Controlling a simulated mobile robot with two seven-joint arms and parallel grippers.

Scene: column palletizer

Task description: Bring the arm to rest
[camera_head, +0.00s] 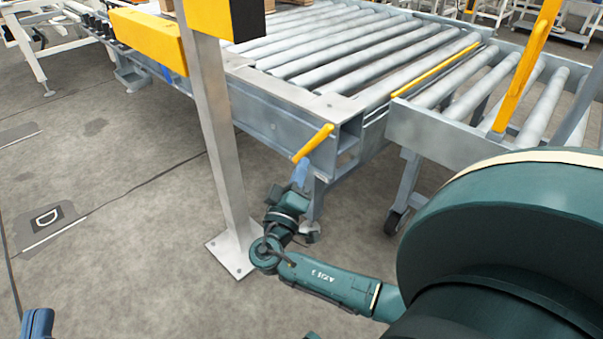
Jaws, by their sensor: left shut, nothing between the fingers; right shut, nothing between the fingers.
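My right arm comes in from the lower right and bends upward near the foot of the metal post. Its gripper (301,173), with blue fingers, is shut and empty. It is in front of the conveyor's near corner leg, just below a yellow bar (314,143); I cannot tell whether it touches either. My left gripper (37,323) shows as a blue part at the bottom left edge, mostly cut off. It is shut and empty, over bare floor.
A metal post (217,150) with a floor plate stands left of my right forearm. A roller conveyor (318,104) lies behind, joined by a wheeled roller section (439,131) at right. Yellow guards (150,40) are on the post. Grey floor (110,240) at left is largely clear.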

